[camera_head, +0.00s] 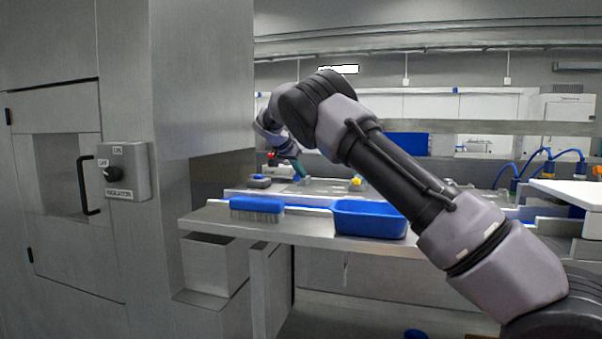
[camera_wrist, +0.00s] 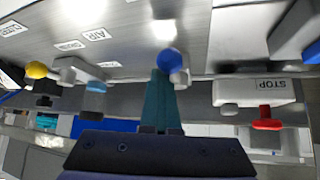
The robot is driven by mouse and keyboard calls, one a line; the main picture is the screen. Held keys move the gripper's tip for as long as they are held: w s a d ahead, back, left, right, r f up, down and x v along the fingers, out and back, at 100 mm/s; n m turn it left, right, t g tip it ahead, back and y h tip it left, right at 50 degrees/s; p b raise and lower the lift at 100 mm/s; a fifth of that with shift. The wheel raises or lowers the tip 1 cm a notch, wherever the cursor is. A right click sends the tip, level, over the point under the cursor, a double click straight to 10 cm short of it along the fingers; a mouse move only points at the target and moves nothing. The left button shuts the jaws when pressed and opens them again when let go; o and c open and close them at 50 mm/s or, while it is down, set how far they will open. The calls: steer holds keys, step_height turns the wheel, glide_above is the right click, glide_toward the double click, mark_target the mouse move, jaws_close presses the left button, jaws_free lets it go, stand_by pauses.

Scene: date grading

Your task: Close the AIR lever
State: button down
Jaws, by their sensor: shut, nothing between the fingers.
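A blue ball-ended lever knob (camera_wrist: 170,60) shows in the wrist view beside a grey mount. The AIR label (camera_wrist: 96,34) lies on the metal panel to its left. I cannot tell for certain which lever the label belongs to. My gripper (camera_wrist: 160,78) has its teal fingers shut and empty, with the tips right at the blue knob; whether they touch is unclear. In the head view my gripper (camera_head: 301,170) is small, over the far bench, and hides part of the controls there.
A yellow knob (camera_wrist: 36,69) is at the left, and a red button (camera_wrist: 267,118) on a STOP box (camera_wrist: 270,91) at the right. In the head view a blue tray (camera_head: 370,231) and a blue brush (camera_head: 257,204) are on the near bench. A steel cabinet stands left.

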steer(key=shift+a+r, duration=0.1)
steer(key=shift+a, duration=0.35)
steer(key=shift+w+d+r, duration=0.1)
steer(key=shift+w+d, duration=0.05)
steer(key=shift+d, duration=0.35)
steer(key=d, duration=0.2)
steer(key=w+d, duration=0.1)
steer(key=shift+d+r, duration=0.25)
steer(key=shift+r, duration=0.05)
steer(key=s+a+r, duration=0.2)
steer(key=a+r, duration=0.4)
steer(key=r, duration=0.1)
steer(key=shift+a, duration=0.2)
steer(key=shift+r, duration=0.1)
